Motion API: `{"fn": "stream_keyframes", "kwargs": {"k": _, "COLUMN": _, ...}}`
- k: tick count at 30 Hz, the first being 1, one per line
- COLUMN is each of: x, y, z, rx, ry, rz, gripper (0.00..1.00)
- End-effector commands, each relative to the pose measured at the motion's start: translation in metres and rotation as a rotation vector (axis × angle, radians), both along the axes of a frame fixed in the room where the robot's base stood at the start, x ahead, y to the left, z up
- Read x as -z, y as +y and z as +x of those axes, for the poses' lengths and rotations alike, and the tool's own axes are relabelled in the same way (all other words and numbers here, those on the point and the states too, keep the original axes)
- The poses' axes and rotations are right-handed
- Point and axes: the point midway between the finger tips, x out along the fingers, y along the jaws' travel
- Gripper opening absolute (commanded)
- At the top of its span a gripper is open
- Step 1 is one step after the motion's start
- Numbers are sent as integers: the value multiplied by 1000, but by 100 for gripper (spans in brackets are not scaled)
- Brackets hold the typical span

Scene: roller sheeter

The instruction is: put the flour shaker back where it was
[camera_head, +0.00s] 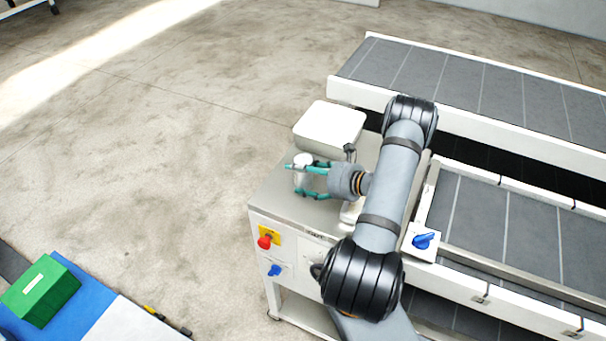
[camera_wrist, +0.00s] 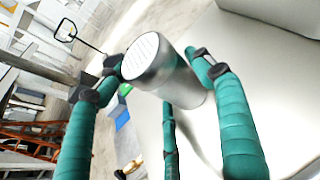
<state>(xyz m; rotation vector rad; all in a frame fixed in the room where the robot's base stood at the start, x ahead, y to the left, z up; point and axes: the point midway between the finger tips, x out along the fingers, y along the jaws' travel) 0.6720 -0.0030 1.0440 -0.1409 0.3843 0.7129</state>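The flour shaker (camera_head: 303,179) is a small silver can with a white perforated top, above the steel top at the left end of the machine. In the wrist view the shaker (camera_wrist: 169,70) is between my teal fingers, its lid toward the upper left. My gripper (camera_head: 302,182) reaches it from the right, with fingers on both sides of the can. In the wrist view my gripper (camera_wrist: 158,62) has its fingertips bent in against the can's sides. The can's base is partly hidden, so I cannot tell whether it touches the steel top.
A white box-like tray (camera_head: 330,125) stands just behind the shaker. The steel top (camera_head: 275,195) is bare in front and to the left. A red stop button (camera_head: 265,242) and blue switch are on the front. Grey conveyor belts (camera_head: 480,85) extend right. A green box (camera_head: 40,290) is lower left.

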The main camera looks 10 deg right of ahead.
Motion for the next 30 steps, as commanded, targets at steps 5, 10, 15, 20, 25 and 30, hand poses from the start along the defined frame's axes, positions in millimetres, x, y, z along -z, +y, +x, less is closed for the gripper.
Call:
{"fn": "stream_keyframes", "kwargs": {"k": 5, "x": 0, "y": 0, "z": 0, "rx": 0, "ry": 0, "rz": 0, "gripper": 79}}
{"fn": "stream_keyframes", "kwargs": {"k": 10, "x": 0, "y": 0, "z": 0, "rx": 0, "ry": 0, "rz": 0, "gripper": 81}}
{"fn": "stream_keyframes", "kwargs": {"k": 15, "x": -2, "y": 0, "z": 0, "rx": 0, "ry": 0, "rz": 0, "gripper": 81}}
{"fn": "stream_keyframes", "kwargs": {"k": 20, "x": -6, "y": -10, "z": -8, "rx": 5, "ry": -1, "rz": -1, "gripper": 81}}
{"fn": "stream_keyframes", "kwargs": {"k": 25, "x": -19, "y": -33, "z": -32, "rx": 6, "ry": -3, "rz": -2, "gripper": 81}}
{"fn": "stream_keyframes", "kwargs": {"k": 30, "x": -34, "y": -54, "z": -58, "rx": 6, "ry": -2, "rz": -1, "gripper": 81}}
